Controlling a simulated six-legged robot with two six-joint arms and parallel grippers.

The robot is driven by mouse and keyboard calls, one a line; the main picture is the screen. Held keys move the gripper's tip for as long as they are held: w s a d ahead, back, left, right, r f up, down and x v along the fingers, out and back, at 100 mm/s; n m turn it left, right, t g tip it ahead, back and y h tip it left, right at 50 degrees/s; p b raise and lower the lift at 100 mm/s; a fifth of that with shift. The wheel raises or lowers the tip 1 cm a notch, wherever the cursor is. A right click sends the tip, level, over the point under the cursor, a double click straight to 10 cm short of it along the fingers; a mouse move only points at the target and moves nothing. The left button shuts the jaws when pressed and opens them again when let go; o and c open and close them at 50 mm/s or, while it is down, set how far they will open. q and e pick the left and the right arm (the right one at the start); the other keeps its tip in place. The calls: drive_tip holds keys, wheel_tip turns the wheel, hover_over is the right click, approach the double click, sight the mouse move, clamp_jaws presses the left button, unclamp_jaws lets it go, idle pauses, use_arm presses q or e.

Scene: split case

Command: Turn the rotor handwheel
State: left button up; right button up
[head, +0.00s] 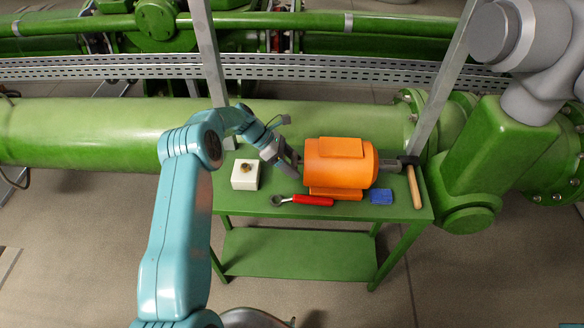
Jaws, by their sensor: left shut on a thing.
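An orange motor-like case (339,165) lies on the green table, with a grey shaft (390,164) coming out of its right end. My left gripper (293,166) is at the left end of the case, its jaws shut at a small dark part there. That part sits where the rotor handwheel would be, but the jaws hide most of it, so its shape and angle cannot be made out. My right gripper is not in view.
A large green pipe (90,133) runs behind. Two slanted grey posts rise near the table.

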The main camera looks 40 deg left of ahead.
use_arm(q)
drive_tip(key=shift+f+g+h+b, duration=0.15)
drive_tip(key=shift+g+h+b, duration=0.15)
drive_tip(key=shift+b, duration=0.3)
drive_tip(key=shift+r+n+g+b, duration=0.2)
drive_tip(key=shift+n+g+b, duration=0.1)
drive_tip(key=shift+n+b, duration=0.15)
drive_tip(key=o, duration=1)
drive_tip(key=shift+c, duration=0.2)
drive_tip(key=shift+a+r, duration=0.15)
drive_tip(key=shift+a, duration=0.05)
drive_tip(key=b+v, duration=0.2)
drive_tip(key=v, duration=0.5)
